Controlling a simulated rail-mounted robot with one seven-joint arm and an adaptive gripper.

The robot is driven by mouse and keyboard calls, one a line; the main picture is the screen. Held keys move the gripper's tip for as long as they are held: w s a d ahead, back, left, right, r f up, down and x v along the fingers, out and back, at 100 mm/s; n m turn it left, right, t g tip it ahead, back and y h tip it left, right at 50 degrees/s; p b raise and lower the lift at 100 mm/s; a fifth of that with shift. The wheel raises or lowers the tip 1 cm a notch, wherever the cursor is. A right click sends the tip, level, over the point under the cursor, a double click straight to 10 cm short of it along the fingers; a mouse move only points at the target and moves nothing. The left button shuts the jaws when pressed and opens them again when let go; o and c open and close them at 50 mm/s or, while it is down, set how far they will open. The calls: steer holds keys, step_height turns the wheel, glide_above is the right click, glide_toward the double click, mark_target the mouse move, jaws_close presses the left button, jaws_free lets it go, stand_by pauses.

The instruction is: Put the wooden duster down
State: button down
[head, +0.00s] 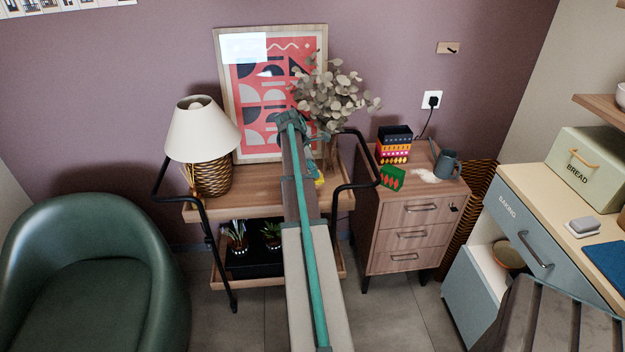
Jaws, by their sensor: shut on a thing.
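I cannot make out the wooden duster in the head view. My arm runs up the middle of the picture to a dark teal joint in front of the framed print, and the fingers of my gripper do not show. A small yellow and blue-green bit (318,179) peeks out just right of my arm, above the wooden trolley (265,186). It is too small to identify. My arm hides the middle of the trolley.
A lamp (203,135) and leafy branches (335,97) flank my arm. On the drawer cabinet (412,214) are stacked patterned boxes (394,146), a green-red box (391,179), a grey mug (447,164) and a white patch. A green armchair (95,270) stands left.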

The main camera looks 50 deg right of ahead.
steer(key=d+f, duration=0.1)
steer(key=w+d+f, duration=0.1)
steer(key=f, duration=0.1)
steer(key=w+d+f, duration=0.1)
steer(key=shift+w+f, duration=0.2)
steer(key=shift+f, duration=0.15)
steer(key=shift+f+p, duration=0.55)
steer(key=shift+f, duration=1.15)
steer(key=shift+f, duration=0.15)
steer(key=c, duration=1)
jaws_free()
steer(key=b+v, duration=0.1)
steer(key=v, duration=1.1)
steer(key=shift+r, duration=0.2)
